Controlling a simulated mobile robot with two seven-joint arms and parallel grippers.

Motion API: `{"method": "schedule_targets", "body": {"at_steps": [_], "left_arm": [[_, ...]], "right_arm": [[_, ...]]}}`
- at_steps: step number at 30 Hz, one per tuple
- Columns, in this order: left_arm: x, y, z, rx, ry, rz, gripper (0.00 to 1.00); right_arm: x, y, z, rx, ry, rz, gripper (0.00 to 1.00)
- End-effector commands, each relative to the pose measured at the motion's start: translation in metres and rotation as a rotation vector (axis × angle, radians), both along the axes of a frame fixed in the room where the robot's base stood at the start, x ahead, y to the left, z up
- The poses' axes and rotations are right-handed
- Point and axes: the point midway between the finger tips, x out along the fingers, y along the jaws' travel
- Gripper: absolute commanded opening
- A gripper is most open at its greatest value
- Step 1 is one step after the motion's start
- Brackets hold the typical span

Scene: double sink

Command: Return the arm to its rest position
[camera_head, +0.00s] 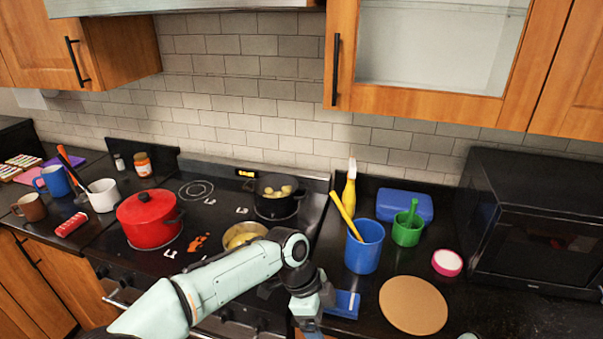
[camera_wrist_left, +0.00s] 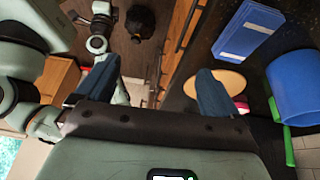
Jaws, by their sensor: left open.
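My left arm reaches in from the lower left over the stove in the head view. My left gripper (camera_head: 308,318) points down near the front edge, where the stove meets the right counter. In the left wrist view my left gripper (camera_wrist_left: 150,90) has its two fingers wide apart with nothing between them. Floor, a wooden cabinet front and the counter edge show beyond the fingers. My right gripper cannot be made out in either view.
A blue block (camera_head: 345,303), a blue cup (camera_head: 365,247) and a round brown board (camera_head: 413,305) are close by on the right counter. A red pot (camera_head: 149,219), a yellow-filled pan (camera_head: 243,236) and a black pot (camera_head: 277,200) stand on the stove. A black microwave (camera_head: 540,225) stands far right.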

Motion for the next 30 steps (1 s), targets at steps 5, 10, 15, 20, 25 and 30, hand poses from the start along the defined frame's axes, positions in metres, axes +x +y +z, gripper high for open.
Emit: {"method": "schedule_targets", "body": {"at_steps": [5,10,15,20,25,30], "left_arm": [[0.003,0.016,-0.109,0.003,0.158,0.332,0.95],[-0.02,0.044,-0.212,0.018,0.321,0.709,0.95],[-0.082,0.09,-0.315,0.068,0.51,1.2,0.95],[-0.157,0.133,-0.374,0.139,0.639,1.652,0.95],[-0.213,0.162,-0.395,0.197,0.69,1.96,0.95],[-0.227,0.17,-0.398,0.209,0.696,2.044,0.95]], "right_arm": [[0.0,0.0,0.0,0.0,-0.001,0.001,0.0],[0.001,0.0,0.0,0.0,-0.002,0.0,0.0],[0.0,0.0,0.0,0.0,0.0,0.001,0.0],[0.0,0.0,0.0,0.0,0.0,0.0,0.0],[0.0,0.0,0.0,0.0,0.0,0.001,0.0],[0.0,0.0,0.0,0.0,0.0,0.001,0.0]]}}
